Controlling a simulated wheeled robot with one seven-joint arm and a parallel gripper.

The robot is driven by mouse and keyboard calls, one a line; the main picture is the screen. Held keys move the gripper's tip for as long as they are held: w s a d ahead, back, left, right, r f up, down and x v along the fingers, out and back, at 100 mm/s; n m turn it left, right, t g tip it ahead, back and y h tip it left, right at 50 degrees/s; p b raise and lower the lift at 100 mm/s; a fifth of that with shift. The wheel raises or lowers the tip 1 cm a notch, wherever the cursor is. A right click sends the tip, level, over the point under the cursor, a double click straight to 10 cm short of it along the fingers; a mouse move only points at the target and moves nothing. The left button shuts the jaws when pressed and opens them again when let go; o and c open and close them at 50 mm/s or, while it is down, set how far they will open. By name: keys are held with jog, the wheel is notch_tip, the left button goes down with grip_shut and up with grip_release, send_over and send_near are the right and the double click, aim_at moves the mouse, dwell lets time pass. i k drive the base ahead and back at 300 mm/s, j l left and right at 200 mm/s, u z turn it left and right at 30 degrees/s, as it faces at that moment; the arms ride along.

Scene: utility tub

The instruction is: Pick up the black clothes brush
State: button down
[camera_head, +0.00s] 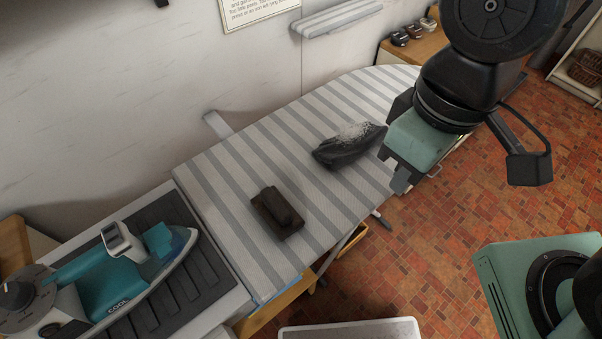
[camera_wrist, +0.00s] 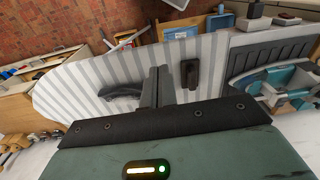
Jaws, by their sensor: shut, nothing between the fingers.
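The black clothes brush (camera_head: 340,152), a long dark body with pale grey bristles on top, lies on the striped ironing board (camera_head: 225,165). In the wrist view the brush (camera_wrist: 120,91) shows left of my fingers. My gripper (camera_head: 401,180) is to the right of the brush in the head view, above the board's edge, apart from it. In the wrist view my gripper (camera_wrist: 157,72) has its fingers together with nothing between them.
A dark brown block (camera_head: 278,212) lies on the board nearer the iron. A teal iron (camera_head: 110,270) stands on a ribbed dark rest at the lower left. A wall runs behind the board. Small items (camera_head: 410,34) stand on a wooden surface beyond its far end.

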aim_at(280, 216)
jog(key=k+u, duration=0.2)
jog(key=k, duration=0.15)
jog(key=k+j+u, duration=0.15)
jog(key=k, duration=0.2)
jog(key=u, duration=1.3)
